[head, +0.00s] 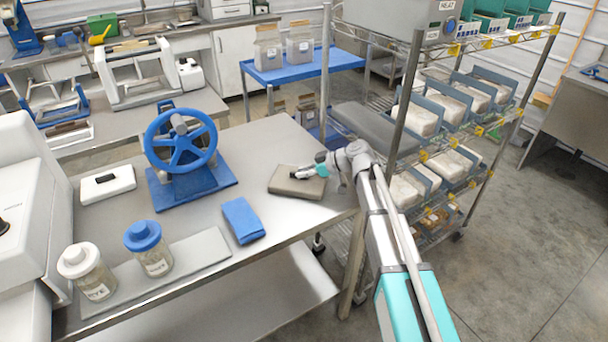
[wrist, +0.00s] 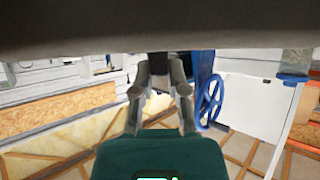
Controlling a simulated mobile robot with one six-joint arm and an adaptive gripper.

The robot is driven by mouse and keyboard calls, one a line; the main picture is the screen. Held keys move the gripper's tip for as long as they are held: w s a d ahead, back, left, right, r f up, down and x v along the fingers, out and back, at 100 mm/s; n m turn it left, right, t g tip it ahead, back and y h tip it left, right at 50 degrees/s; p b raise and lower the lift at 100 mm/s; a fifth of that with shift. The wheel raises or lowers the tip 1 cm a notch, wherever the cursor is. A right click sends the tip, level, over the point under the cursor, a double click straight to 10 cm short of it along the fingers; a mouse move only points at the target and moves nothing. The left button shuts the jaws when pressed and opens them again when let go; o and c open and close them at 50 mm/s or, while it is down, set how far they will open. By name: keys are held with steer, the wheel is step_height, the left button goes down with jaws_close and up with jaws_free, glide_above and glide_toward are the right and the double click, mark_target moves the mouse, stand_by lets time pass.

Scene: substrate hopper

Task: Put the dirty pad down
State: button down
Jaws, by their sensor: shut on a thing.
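The dirty pad (head: 290,187) is a flat grey-brown slab at the right end of the steel table, in the head view. My gripper (head: 306,172) reaches in from the right and is shut on the pad's right part. The pad lies flat, on or just above the table top; I cannot tell whether it touches. In the wrist view the pad (wrist: 160,30) is a wide dark band across the top. The fingers of my gripper (wrist: 160,75) run up to its edge, and their tips are partly hidden there.
On the steel table (head: 265,150) stand a blue handwheel press (head: 182,150), a folded blue cloth (head: 242,220), a blue-lidded jar (head: 148,250) and a white-lidded jar (head: 88,270). A wire rack (head: 405,95) with bagged blocks stands close on the right. Bare table surrounds the pad.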

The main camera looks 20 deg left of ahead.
steer(key=c, duration=0.7)
jaws_free()
steer(key=shift+o, duration=0.2)
steer(key=shift+r, duration=0.1)
steer(key=shift+d+r+p, duration=0.3)
steer(key=shift+d+p, duration=0.05)
steer(key=shift+d, duration=0.1)
steer(key=p+v, duration=0.5)
steer(key=v, duration=0.6)
steer(key=shift+f, duration=0.15)
steer(key=s+d+f+m+h, duration=0.3)
steer(key=s+d+m, duration=0.3)
steer(key=d, duration=0.4)
steer(key=s+d+f+m+h, duration=0.3)
steer(key=s+d+m+h, duration=0.2)
steer(key=d, duration=0.6)
steer(key=s+d+f+m+t+h, duration=0.1)
steer(key=s+d+f+m+h, duration=0.2)
steer(key=s+d+m, duration=0.3)
steer(key=d+m+h, duration=0.1)
steer(key=d+m, duration=0.1)
steer(key=d, duration=0.2)
steer(key=shift+s+d+f, duration=0.3)
steer(key=shift+d, duration=0.1)
